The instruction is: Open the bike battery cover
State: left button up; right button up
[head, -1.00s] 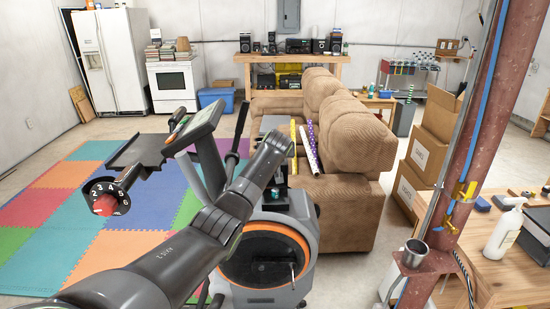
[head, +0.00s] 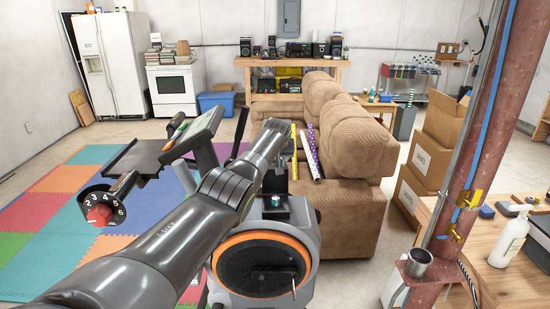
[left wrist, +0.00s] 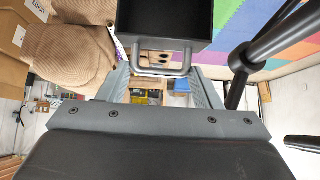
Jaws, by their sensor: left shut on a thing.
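The exercise bike (head: 308,235) stands in the lower middle of the head view, grey with an orange ring around a black disc. My left arm crosses in front of it, and its gripper is mostly hidden behind my own links there. In the left wrist view my left gripper (left wrist: 163,73) has a finger on each side of a grey U-shaped handle and is shut on it. The handle joins the edge of a dark, grey-rimmed box-like part (left wrist: 165,43), which I take to be the battery cover. How far it is open I cannot tell. My right gripper is not in view.
A brown recliner (head: 345,215) stands close behind the bike on the right. A rusty column (head: 475,165) and a wooden workbench (head: 490,265) are further right. The coloured foam mat (head: 60,195) on the left is mostly clear.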

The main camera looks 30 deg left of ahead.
pick_arm(q)
jog(key=shift+w+r, duration=0.25)
jog(key=shift+r, duration=0.45)
jog(key=o, duration=1.1)
jog(key=shift+o, duration=0.2)
jog(key=shift+s+f, duration=0.1)
jog(key=shift+f, duration=0.05)
jog(key=shift+f, duration=0.15)
jog(key=shift+d, duration=0.1)
jog(key=shift+v, duration=1.45)
jog(key=b+v, duration=0.4)
jog(key=v, duration=1)
jog(key=shift+s+r, duration=0.2)
jog(key=shift+r, duration=0.1)
